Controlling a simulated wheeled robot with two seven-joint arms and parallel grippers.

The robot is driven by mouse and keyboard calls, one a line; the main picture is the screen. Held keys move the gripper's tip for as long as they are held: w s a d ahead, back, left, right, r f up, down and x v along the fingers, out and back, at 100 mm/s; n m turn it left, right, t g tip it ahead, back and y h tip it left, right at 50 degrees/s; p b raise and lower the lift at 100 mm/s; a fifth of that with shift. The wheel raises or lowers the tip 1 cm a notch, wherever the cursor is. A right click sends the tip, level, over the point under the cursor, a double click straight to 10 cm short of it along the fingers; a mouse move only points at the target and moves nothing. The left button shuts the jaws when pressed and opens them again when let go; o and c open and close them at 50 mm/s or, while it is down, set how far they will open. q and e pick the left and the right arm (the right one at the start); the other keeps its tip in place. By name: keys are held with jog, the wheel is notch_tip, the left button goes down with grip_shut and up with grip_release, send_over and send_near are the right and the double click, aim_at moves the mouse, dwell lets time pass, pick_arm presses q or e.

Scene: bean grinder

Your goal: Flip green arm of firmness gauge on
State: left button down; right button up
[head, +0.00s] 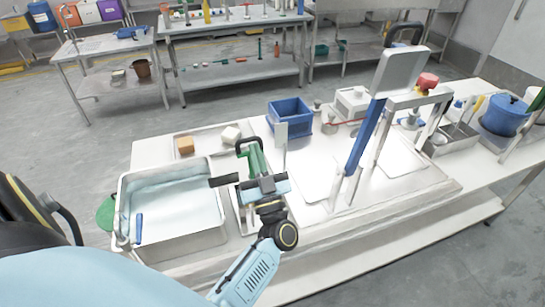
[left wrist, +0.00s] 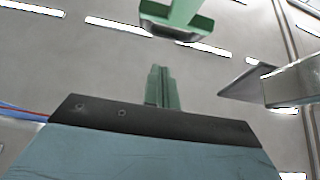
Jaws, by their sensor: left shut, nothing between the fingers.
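The firmness gauge's green arm (head: 256,160) stands raised behind my left gripper, with a black loop handle at its upper end. In the left wrist view, a green forked piece (left wrist: 178,18) shows at the top and a narrow green post (left wrist: 160,88) rises in the middle. I cannot tell exactly how these two join. My left gripper (head: 262,186) is shut and empty, just in front of the green arm. It covers the lower part of the gauge, and contact cannot be judged. My right gripper is not in view.
A deep metal tray (head: 122,200) of pale blue stands left of the gauge. A blue bin (head: 290,117) is behind, and a tall blue lever (head: 365,140) rises farther right. White board surface lies between.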

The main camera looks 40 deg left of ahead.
pick_arm(q)
jog(key=shift+w+a+f, duration=0.15)
jog(key=shift+w+a, duration=0.2)
jog(key=shift+a, duration=0.25)
jog(key=s+d+r+p, duration=0.1)
jog(key=d+r+p, duration=0.1)
jog(key=r, duration=0.4)
jog(key=s+d+r+p, duration=0.2)
jog(key=r, duration=0.4)
dwell(0.4)
